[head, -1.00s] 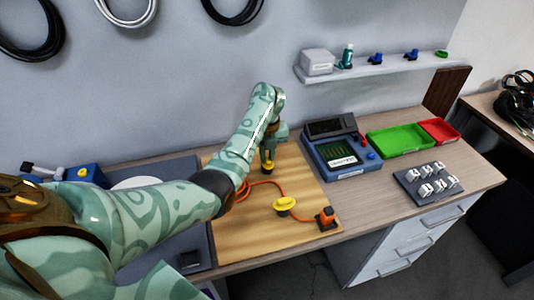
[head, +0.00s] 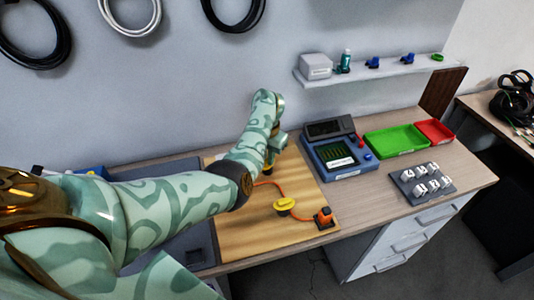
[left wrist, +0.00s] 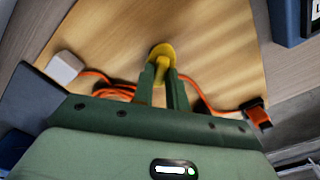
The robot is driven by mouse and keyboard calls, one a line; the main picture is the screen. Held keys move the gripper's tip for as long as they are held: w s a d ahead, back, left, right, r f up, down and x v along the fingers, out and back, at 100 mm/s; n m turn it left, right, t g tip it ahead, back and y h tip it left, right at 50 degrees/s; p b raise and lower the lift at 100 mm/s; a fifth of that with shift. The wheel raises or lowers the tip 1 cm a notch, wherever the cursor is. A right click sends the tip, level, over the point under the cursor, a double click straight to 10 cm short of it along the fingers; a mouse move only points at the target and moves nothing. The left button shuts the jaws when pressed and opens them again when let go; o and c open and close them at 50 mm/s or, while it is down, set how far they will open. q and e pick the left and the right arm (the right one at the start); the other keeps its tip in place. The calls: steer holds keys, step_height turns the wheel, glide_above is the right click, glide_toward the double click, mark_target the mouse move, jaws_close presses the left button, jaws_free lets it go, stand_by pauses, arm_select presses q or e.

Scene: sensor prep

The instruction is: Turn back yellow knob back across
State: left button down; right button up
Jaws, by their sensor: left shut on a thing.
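The back yellow knob (left wrist: 162,52) sits on the wooden board (left wrist: 215,45), in the middle of the left wrist view. My left gripper (left wrist: 160,74) is shut on its raised grip, with one green finger on each side. In the head view the left gripper (head: 269,164) is at the back of the board, and the arm hides most of this knob. A second, front yellow knob (head: 284,204) stands free on the board, nearer the front edge. My right gripper is in neither view.
An orange cable (head: 300,196) crosses the board to an orange connector (head: 324,217). A blue instrument (head: 340,155) stands right of the board, with green (head: 396,140) and red (head: 434,131) trays beyond. A shelf (head: 380,72) hangs above.

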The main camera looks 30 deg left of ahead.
arm_select(q)
steer(key=m+p, duration=0.1)
steer(key=m, duration=0.3)
steer(key=shift+r+p, duration=0.1)
steer(key=shift+p, duration=0.2)
steer(key=shift+m+p, duration=0.55)
steer(key=shift+m, duration=1.65)
steer(key=c, duration=1.4)
jaws_free()
steer(key=shift+w, duration=0.1)
step_height(320, 180, up, 16)
steer(key=p, duration=0.6)
steer(key=shift+p, duration=0.3)
